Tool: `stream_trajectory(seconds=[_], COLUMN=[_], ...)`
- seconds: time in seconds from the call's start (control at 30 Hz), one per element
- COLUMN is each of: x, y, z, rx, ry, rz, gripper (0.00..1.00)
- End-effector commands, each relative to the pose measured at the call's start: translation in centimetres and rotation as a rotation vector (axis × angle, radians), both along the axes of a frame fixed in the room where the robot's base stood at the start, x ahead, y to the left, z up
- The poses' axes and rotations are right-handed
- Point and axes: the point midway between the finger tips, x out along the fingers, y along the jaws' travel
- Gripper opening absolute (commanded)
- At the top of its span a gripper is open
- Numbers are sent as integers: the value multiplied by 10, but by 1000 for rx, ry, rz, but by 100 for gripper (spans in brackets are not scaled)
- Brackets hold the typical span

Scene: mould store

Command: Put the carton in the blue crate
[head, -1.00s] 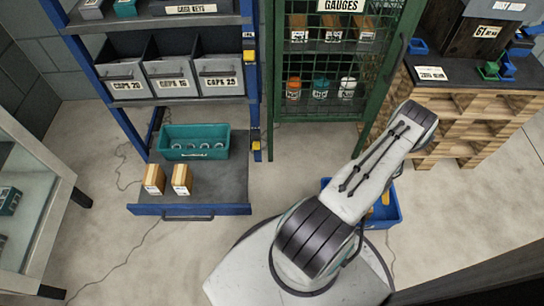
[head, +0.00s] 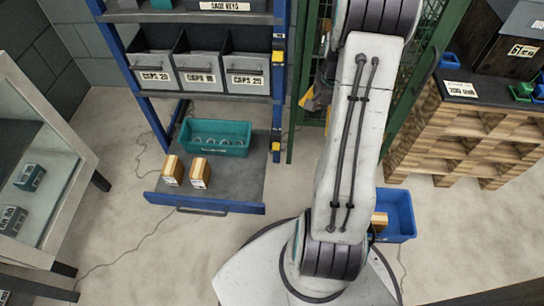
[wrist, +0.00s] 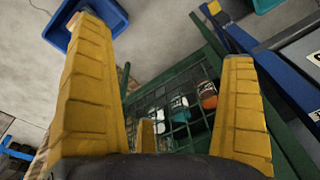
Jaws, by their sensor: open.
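The blue crate (head: 402,208) stands on the floor right of my arm, partly hidden by it. A tan carton (head: 380,220) shows inside the crate, its left part hidden behind my arm. Two more tan cartons, a left one (head: 173,170) and a right one (head: 200,173), stand on the pulled-out shelf at left. My gripper (wrist: 160,40) is open, with nothing visible between its yellow fingers. In the head view, part of it (head: 312,100) shows left of my arm, in front of the green cage. A blue container, apparently the crate, shows at the wrist view's top left.
A teal bin (head: 218,137) with rings stands behind the shelf cartons. Grey drawers (head: 195,62) are above it. The green mesh cage (head: 310,60) holds jars. A wooden pallet stack (head: 465,140) is at right, a glass case (head: 35,170) at left.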

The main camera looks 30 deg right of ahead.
Motion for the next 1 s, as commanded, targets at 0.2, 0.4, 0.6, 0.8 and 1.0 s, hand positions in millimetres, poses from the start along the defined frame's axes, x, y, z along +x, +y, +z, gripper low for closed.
stream_trajectory(seconds=[0.2,0.4,0.6,0.8,1.0], x=[-3,-29,-68,-105,-128], y=[81,149,202,233,247], z=[61,101,125,135,137], rx=[-27,-47,-66,-80,-87], ry=[-20,-35,-51,-66,-71], rz=[263,497,720,890,987], gripper=[100,100,100,100,100])
